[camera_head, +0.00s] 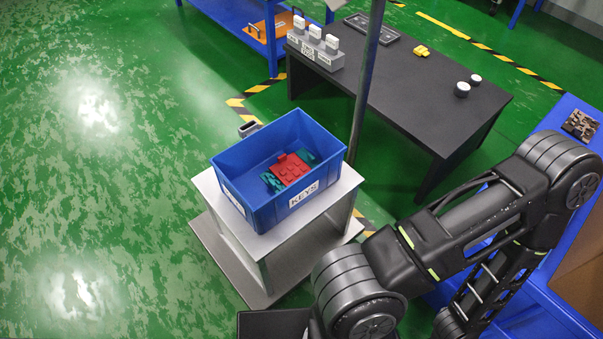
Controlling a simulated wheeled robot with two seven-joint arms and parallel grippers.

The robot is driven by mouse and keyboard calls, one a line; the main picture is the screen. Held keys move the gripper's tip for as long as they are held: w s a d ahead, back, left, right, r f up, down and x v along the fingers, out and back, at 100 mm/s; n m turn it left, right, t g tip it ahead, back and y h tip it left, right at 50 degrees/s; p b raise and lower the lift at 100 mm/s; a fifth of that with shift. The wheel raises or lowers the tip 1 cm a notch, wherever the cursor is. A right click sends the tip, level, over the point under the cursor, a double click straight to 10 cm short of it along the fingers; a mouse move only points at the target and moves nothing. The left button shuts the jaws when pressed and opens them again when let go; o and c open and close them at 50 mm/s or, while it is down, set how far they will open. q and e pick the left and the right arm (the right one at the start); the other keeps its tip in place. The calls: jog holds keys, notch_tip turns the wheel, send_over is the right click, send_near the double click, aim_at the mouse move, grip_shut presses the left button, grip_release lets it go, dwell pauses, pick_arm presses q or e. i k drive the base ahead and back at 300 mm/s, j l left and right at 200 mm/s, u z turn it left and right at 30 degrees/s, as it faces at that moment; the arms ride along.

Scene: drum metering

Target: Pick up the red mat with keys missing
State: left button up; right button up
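A blue bin (231,193) labelled KEYS stands on a white stand. Inside it lies a red mat (290,169) with small raised blocks on top. Teal pieces (271,181) lie on both sides of the mat, partly under or against it. The mat is too small in view to tell which keys are missing. My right arm comes in from the right and bends down toward the bottom edge. Its gripper does not show. My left arm and gripper do not show either. Nothing touches the mat from above.
The white stand (205,184) has a lower shelf. A black table (420,112) behind it holds a grey block with white-topped pieces (315,45), a dark tray, yellow pieces (421,51) and small white-topped cylinders. A grey pole (366,85) rises close behind the bin. Green floor is open at left.

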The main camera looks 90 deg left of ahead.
aim_at(288, 168)
jog(key=u, duration=3.4)
jog(key=k+l, duration=0.15)
jog(key=l, duration=0.2)
jog(key=k+l, duration=0.15)
jog(key=l, duration=0.2)
